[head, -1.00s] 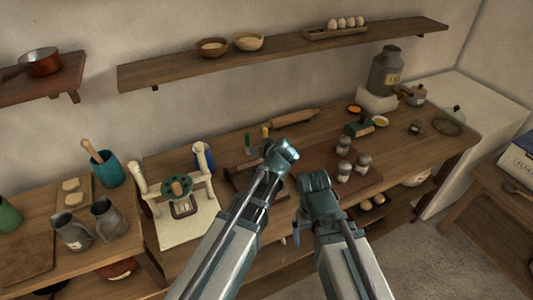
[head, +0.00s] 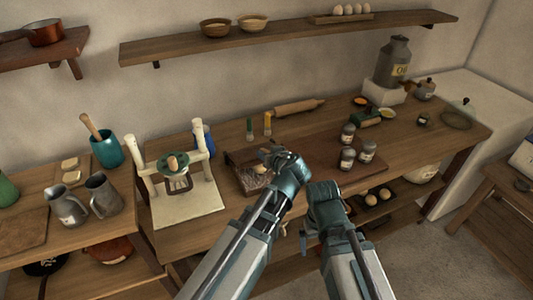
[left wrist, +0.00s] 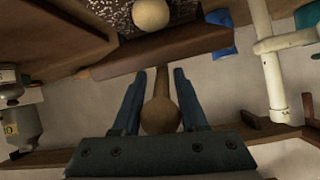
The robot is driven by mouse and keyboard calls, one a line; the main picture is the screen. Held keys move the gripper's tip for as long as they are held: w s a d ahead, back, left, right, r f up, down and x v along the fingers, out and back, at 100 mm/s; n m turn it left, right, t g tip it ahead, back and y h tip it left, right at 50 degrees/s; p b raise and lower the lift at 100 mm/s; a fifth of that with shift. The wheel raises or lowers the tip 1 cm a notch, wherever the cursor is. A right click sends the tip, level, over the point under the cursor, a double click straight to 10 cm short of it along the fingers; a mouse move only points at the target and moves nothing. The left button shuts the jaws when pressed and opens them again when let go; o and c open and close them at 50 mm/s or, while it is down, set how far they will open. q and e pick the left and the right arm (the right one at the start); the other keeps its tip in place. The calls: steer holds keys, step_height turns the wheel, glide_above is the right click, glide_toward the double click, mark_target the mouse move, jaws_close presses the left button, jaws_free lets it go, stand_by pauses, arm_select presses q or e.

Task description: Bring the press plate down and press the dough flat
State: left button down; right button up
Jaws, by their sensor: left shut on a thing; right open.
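The press plate (left wrist: 155,55) is a dark brown board with a pale wooden handle (left wrist: 161,113) that ends in a round knob. My left gripper (left wrist: 158,85) has its two fingers on either side of this handle, shut on it. The plate stands raised and tilted. Beyond it, a round pale dough ball (left wrist: 151,13) sits on a speckled stone base (left wrist: 186,10). In the head view the stone base (head: 251,182) shows beside my left gripper (head: 268,158), which hides much of the press. My right gripper (head: 306,232) is open and empty by the table's front edge.
Several jars (head: 347,158) stand right of the press. A shelf (head: 290,38) runs above.

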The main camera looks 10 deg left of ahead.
arm_select(q)
steer(key=shift+s+d+f, duration=0.15)
steer(key=shift+s+f, duration=0.15)
steer(key=c, duration=0.9)
jaws_free()
steer(key=o, duration=0.4)
steer(key=shift+s+r, duration=0.1)
steer(key=shift+s, duration=0.1)
steer(key=shift+o, duration=0.2)
steer(key=shift+w, duration=0.1)
steer(key=shift+w+d, duration=0.1)
steer(key=shift+w, duration=0.05)
